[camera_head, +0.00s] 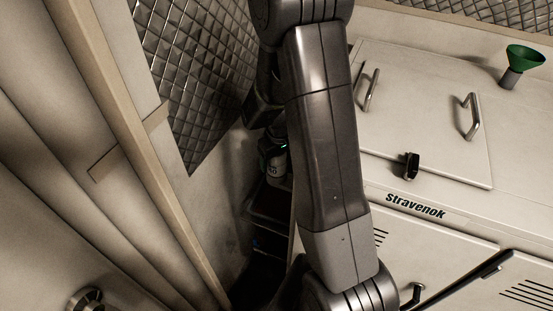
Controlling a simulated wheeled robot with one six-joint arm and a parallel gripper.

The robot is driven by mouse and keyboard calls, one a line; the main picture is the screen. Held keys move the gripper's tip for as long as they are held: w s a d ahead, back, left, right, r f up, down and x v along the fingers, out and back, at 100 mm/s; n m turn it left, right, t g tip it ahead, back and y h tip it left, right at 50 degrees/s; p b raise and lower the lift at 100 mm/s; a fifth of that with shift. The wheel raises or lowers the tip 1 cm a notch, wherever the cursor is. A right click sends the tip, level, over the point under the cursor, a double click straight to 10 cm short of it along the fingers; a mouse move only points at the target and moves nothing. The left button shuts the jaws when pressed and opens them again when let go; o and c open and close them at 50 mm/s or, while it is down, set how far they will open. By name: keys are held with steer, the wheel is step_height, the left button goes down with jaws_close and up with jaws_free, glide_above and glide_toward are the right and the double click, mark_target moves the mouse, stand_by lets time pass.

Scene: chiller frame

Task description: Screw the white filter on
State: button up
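My arm crosses the middle of the view and hides much of what lies behind it. My gripper (270,146) is partly visible just left of the arm, in the shaded gap between the quilted wall and the white cabinet. A small green light shows on it. Its fingers are too small and dark to tell open from shut. A small whitish round part with dark marks (276,168) shows right below the gripper and may be the white filter. I cannot tell whether it is held, or what it sits on.
The white Stravenok cabinet (455,228) fills the right, with a handled lid (425,100), a black latch (411,166) and a green funnel (525,57) on top. A quilted metal panel (190,75) and wall close off the left. The gap between is narrow and dark.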

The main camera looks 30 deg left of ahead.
steer(key=c, duration=0.8)
steer(key=shift+m, duration=0.7)
steer(key=shift+c, duration=0.5)
steer(key=m+b, duration=0.2)
steer(key=m, duration=0.2)
steer(key=shift+f+m+t, duration=0.15)
steer(key=shift+m+t, duration=0.15)
steer(key=m+h+b, duration=0.1)
steer(key=m+b, duration=0.1)
steer(key=m, duration=0.2)
steer(key=shift+m, duration=0.3)
steer(key=m+b, duration=0.1)
steer(key=m, duration=0.3)
steer(key=shift+d+b, duration=0.1)
steer(key=shift+b, duration=0.3)
steer(key=o, duration=1.1)
steer(key=shift+c, duration=0.2)
